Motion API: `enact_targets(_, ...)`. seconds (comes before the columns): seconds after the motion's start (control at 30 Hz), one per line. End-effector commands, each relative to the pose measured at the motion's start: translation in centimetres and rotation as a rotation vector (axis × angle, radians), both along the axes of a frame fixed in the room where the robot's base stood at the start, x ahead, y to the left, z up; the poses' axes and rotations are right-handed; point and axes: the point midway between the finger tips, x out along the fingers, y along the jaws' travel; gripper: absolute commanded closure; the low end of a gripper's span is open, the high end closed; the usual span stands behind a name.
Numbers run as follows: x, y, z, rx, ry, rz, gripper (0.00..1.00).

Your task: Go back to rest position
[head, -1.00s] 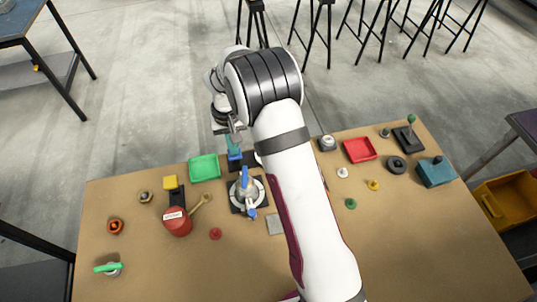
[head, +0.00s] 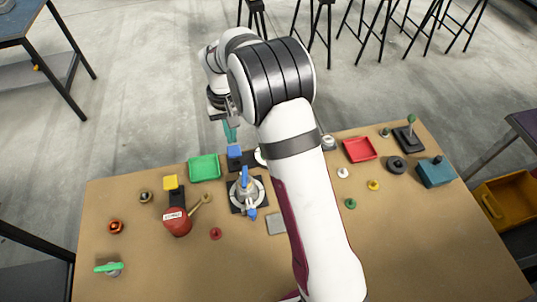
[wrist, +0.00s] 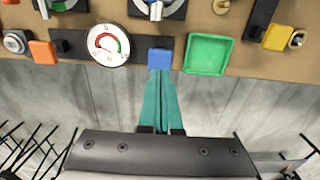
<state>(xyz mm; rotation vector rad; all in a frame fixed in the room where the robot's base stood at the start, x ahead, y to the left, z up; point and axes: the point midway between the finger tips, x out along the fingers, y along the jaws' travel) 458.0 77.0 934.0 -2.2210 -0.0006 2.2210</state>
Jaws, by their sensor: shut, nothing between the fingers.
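My gripper (head: 230,132) hangs just beyond the far edge of the table, above and behind the blue block (head: 235,151). Its teal fingers are together and hold nothing; they also show in the wrist view (wrist: 161,98). In that view the fingertips overlap the near side of the blue block (wrist: 160,60) in the picture, but the head view shows them apart from it. The blue block is on a dark plate beside the white gauge (wrist: 108,45), which my arm partly hides in the head view.
The tan table (head: 140,235) holds a green tray (head: 204,168), a red tray (head: 360,150), a red canister (head: 177,222), a blue-handled valve (head: 246,190) and several knobs. My arm hides part of the table's middle. Tripod stands are beyond on the floor.

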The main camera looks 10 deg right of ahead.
Motion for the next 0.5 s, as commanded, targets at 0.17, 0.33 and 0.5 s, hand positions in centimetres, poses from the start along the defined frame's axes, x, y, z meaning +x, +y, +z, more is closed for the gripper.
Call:
enact_targets(0.17, 0.0, 0.0, 2.2, 0.0, -0.002, 0.0, 1.0)
enact_targets(0.33, 0.0, 0.0, 2.6, 0.0, 0.0, 0.0, 1.0)
enact_targets(0.5, 0.0, 0.0, 2.6, 0.0, 0.0, 0.0, 1.0)
